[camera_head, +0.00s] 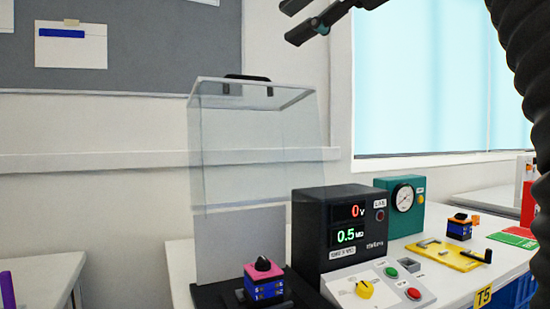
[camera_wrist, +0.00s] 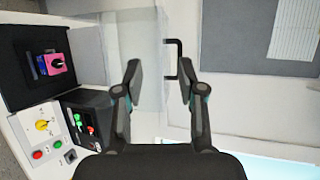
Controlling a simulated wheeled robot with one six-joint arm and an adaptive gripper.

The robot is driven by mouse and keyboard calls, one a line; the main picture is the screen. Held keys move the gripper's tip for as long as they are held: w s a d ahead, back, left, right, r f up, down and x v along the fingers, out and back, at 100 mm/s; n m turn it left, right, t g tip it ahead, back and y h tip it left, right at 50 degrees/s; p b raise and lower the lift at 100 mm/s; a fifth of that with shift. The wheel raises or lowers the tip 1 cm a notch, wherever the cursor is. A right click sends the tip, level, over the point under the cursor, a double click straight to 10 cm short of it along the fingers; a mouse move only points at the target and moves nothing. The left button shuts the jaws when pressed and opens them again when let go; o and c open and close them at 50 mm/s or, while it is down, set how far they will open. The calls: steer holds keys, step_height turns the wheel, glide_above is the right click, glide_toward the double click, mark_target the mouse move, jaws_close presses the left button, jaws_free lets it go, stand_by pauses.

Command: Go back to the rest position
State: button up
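My gripper (camera_head: 294,23) is at the top of the head view, up and right of the clear cover. In the wrist view its fingers (camera_wrist: 159,78) are spread and nothing is held between them. The clear cover (camera_head: 255,135) stands raised above a black base, with a black handle (camera_head: 248,78) on top. In the wrist view the handle (camera_wrist: 168,60) shows beyond the fingers; in the head view it is apart from them. A rotary switch (camera_head: 263,282) with a pink top, blue body and black knob sits on the base, below the cover.
A black tester (camera_head: 338,235) reads 0 V and about 0.5 MΩ. Before it is a panel with a yellow knob (camera_head: 364,289) and red and green buttons. A teal gauge box (camera_head: 396,205), yellow plate (camera_head: 446,254) and another switch (camera_head: 460,227) stand rightward. Air around my gripper looks clear.

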steer(key=w+d+f+n+t+h, duration=0.1)
steer(key=w+d+f+h, duration=0.15)
steer(key=w+f, duration=0.3)
steer(key=w+d+f+n+h, duration=0.1)
steer(key=w+d+f, duration=0.3)
steer(key=w, duration=0.3)
steer(key=w+d+f+n+g+h, duration=0.15)
steer(key=d+f+h, duration=0.25)
steer(key=f, duration=1.1)
steer(key=s+d+f+n+g+h, duration=0.15)
steer(key=s+f, duration=0.25)
steer(key=f, duration=0.6)
steer(key=s+d+f+n+h, duration=0.15)
steer(key=s+f, duration=0.25)
steer(key=f, duration=0.5)
steer(key=s+a+f+n+g, duration=0.1)
steer(key=s+f+n+g, duration=0.1)
steer(key=s+f, duration=1.3)
steer(key=shift+s+f+n, duration=0.25)
steer(key=shift+f+n, duration=0.4)
steer(key=shift+f, duration=0.35)
